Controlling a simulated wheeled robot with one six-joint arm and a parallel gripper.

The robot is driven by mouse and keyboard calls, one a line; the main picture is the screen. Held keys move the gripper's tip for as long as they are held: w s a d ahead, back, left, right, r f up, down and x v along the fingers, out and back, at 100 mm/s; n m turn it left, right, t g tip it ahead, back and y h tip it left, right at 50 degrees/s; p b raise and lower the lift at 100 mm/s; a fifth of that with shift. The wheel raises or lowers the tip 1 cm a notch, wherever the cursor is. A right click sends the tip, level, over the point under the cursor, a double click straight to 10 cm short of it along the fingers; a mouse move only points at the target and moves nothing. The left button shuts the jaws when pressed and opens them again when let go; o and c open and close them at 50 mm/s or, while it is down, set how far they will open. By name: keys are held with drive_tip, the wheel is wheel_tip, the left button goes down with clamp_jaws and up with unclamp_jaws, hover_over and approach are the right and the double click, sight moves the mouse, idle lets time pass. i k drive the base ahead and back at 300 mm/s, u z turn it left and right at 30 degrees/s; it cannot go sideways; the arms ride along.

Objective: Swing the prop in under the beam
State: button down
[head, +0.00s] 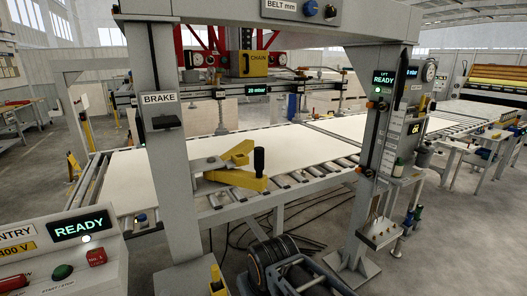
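A yellow swing arm with an upright black handle, which looks like the prop (236,179), sits on a grey bracket at the left gantry post. It points right, over the near edge of the roller table. The long grey beam (290,87) with suction cups hangs behind it, higher up. In this view the prop appears lower than the beam and nearer to me; I cannot tell the exact gap. My gripper is not in view.
Pale sheets (250,148) lie on the roller table behind the prop. Grey gantry posts stand left (172,170) and right (372,190). A control box (65,255) showing READY is at lower left. A black ribbed coil (275,262) sits low in front.

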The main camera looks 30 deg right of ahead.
sight(258, 182)
drive_tip(key=k, duration=0.85)
drive_tip(key=z, duration=0.9)
drive_tip(key=i, duration=0.75)
drive_tip(key=z, duration=0.4)
drive_tip(key=i, duration=0.95)
drive_tip(key=u, duration=0.85)
drive_tip(key=i, duration=0.6)
drive_tip(key=u, duration=0.5)
